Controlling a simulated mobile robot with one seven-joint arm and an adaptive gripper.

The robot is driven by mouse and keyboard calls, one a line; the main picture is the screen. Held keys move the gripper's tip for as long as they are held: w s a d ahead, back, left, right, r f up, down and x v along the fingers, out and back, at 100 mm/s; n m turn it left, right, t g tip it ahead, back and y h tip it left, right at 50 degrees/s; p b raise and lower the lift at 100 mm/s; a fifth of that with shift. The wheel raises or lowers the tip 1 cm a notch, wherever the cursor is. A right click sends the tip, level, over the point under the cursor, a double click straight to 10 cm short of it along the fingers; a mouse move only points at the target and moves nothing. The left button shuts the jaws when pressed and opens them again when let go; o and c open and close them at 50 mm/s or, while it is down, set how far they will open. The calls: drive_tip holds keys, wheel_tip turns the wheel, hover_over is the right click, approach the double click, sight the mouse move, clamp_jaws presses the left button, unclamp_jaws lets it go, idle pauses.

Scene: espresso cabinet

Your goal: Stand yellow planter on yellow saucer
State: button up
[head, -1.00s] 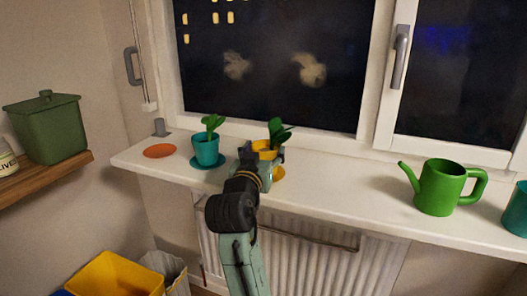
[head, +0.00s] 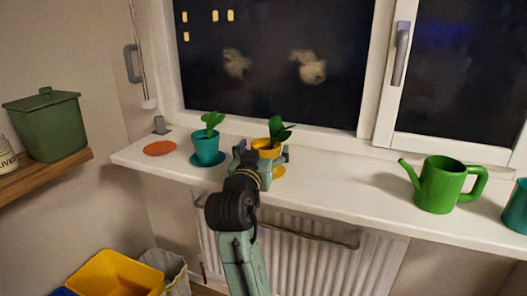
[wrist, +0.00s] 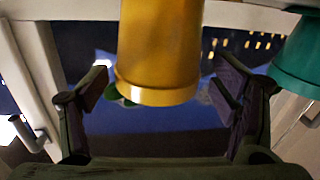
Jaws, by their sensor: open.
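The yellow planter (head: 266,149), with a green plant in it, is upright at the sill's middle left. The yellow saucer (head: 279,171) shows only in part, just below and right of the planter; my gripper hides where the planter's base meets it or the sill, so I cannot tell if it rests on the saucer. My gripper (head: 262,156) is open around the planter. In the wrist view, which looks upside down, the yellow planter (wrist: 160,50) is between the two spread fingers, with visible gaps on both sides.
A teal planter (head: 206,146) on a teal saucer (head: 203,163) stands close to the left, with an orange saucer (head: 160,148) beyond it. A green watering can (head: 439,186) stands at the right. The sill between it and my gripper is clear. The window is behind.

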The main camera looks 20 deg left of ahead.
drive_tip(key=s+d+b, duration=0.1)
drive_tip(key=s+b, duration=0.1)
drive_tip(key=s, duration=1)
drive_tip(key=shift+r, duration=0.15)
